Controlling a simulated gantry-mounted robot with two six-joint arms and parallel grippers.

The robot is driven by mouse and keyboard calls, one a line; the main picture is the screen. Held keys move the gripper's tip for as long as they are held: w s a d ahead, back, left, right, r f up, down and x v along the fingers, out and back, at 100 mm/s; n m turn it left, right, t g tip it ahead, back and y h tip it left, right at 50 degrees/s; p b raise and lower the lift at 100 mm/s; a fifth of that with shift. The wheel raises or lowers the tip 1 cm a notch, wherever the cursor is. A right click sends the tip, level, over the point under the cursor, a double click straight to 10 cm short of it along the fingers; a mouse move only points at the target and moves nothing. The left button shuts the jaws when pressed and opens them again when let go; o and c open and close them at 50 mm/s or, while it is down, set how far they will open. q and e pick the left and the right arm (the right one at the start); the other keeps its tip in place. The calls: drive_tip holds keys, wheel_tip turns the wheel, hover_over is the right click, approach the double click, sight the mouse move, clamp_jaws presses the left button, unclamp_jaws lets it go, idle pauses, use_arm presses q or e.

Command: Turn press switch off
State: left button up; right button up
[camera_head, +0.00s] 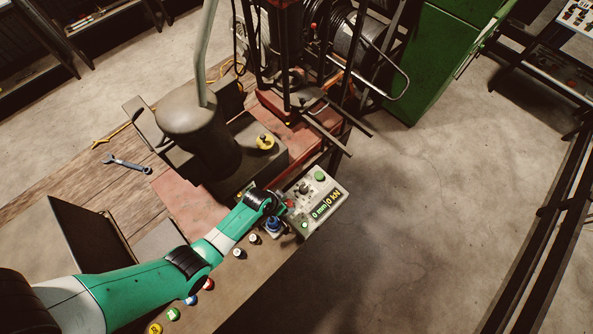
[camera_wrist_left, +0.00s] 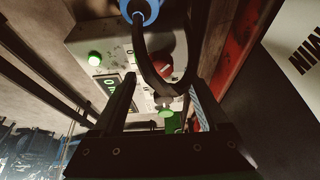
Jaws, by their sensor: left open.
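A pale control box (camera_head: 325,205) with a lit display reading "0 mm" and "0 kN" stands at the bench's right edge in the head view. It carries a green button (camera_head: 320,176), a dark knob or switch (camera_head: 303,187) and a lit green button (camera_head: 305,225). My left gripper (camera_head: 284,205) is at the box's left side. In the left wrist view my left gripper (camera_wrist_left: 160,84) is open, its dark fingers pointing at the panel (camera_wrist_left: 90,38). A red control (camera_wrist_left: 164,68) shows between them, partly hidden by a black loop. I cannot tell whether a finger touches anything.
A blue-topped part (camera_head: 272,226) stands close beside the gripper. Several coloured buttons (camera_head: 208,285) line the bench edge. A wrench (camera_head: 127,164) lies at left. A grey press column (camera_head: 205,130) rises behind. Open floor (camera_head: 430,230) lies right.

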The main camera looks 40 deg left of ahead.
sight(288, 204)
use_arm(q)
drive_tip(key=shift+b+x, duration=0.6)
drive_tip(key=shift+x, duration=0.6)
drive_tip(key=shift+c, duration=0.3)
clamp_jaws()
